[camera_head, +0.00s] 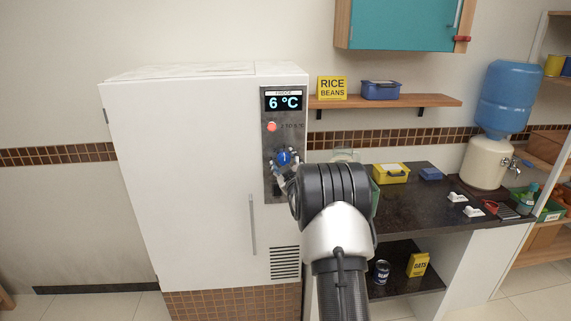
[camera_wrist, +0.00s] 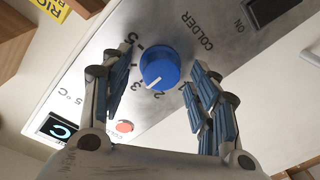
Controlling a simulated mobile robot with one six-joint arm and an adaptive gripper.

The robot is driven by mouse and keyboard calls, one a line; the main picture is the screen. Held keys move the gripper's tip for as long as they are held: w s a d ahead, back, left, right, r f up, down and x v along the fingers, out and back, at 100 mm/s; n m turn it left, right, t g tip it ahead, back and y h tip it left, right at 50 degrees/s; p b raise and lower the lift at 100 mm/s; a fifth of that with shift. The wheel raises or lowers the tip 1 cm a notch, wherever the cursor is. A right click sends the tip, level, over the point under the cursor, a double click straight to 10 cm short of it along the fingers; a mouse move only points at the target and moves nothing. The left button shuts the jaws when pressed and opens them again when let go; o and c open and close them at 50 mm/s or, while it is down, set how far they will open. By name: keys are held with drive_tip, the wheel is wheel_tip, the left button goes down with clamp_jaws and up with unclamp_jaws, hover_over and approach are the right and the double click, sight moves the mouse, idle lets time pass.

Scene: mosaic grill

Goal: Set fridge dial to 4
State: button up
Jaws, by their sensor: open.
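The fridge dial is a round blue knob (camera_head: 284,157) on the grey panel of the white fridge (camera_head: 185,170). In the wrist view the knob (camera_wrist: 160,66) shows a white pointer mark on its lower-left part, toward the 2 and 3 side of the scale. The fridge display (camera_head: 284,102) reads 6 °C. My gripper (camera_head: 286,168) is at the dial in the head view. In the wrist view my gripper (camera_wrist: 163,62) is open, one finger on each side of the knob, with gaps visible. Part of the scale is hard to read.
A red-orange button (camera_head: 271,127) sits above the dial, and a vertical handle (camera_head: 252,225) is below left of it. A dark counter (camera_head: 440,205) with a yellow box (camera_head: 391,173) stands right of the fridge. A wooden shelf (camera_head: 425,100) hangs above.

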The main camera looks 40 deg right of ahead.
drive_tip(key=shift+c, duration=0.4)
drive_tip(key=c, duration=1)
drive_tip(key=shift+b, duration=0.3)
drive_tip(key=m+b, duration=0.3)
drive_tip(key=shift+f+m, duration=0.15)
drive_tip(key=shift+m, duration=0.15)
drive_tip(key=shift+m+h+b, duration=0.3)
drive_tip(key=shift+m+b, duration=1.15)
drive_tip(key=shift+m, duration=1.25)
drive_tip(key=shift+t, duration=0.3)
drive_tip(key=o, duration=1.1)
